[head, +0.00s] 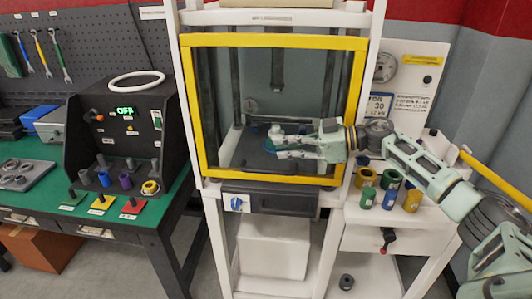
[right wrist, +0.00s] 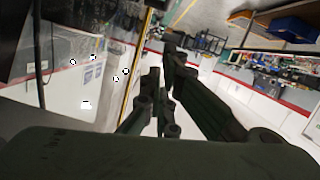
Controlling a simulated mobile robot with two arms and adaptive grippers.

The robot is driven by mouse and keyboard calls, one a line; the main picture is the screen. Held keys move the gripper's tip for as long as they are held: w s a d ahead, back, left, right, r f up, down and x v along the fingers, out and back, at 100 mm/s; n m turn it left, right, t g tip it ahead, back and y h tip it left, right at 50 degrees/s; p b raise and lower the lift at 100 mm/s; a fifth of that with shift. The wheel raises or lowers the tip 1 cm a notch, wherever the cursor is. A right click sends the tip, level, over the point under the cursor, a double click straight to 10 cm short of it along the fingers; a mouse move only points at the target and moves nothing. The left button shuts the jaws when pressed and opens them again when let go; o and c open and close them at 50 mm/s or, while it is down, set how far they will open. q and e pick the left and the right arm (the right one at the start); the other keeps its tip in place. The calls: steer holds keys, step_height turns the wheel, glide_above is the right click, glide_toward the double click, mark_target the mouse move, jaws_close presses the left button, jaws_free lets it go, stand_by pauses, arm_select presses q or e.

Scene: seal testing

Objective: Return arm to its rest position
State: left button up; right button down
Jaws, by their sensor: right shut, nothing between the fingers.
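My right arm (head: 420,170) comes in from the right in the head view and reaches across the front of the yellow-framed test cabinet (head: 272,41). My right gripper (head: 277,143) points left in front of the cabinet's window. It is shut and empty. Its dark fingers also show in the right wrist view (right wrist: 163,95), close together. My left gripper is not in view.
Several coloured cylinders (head: 390,180) stand on the white side table (head: 358,216) below my right arm. A black control box (head: 123,125) with a white ring on top stands on the green bench (head: 158,210) at left. A red-handled lever (head: 388,236) sticks out below the side table.

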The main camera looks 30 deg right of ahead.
steer(key=shift+v, duration=1.4)
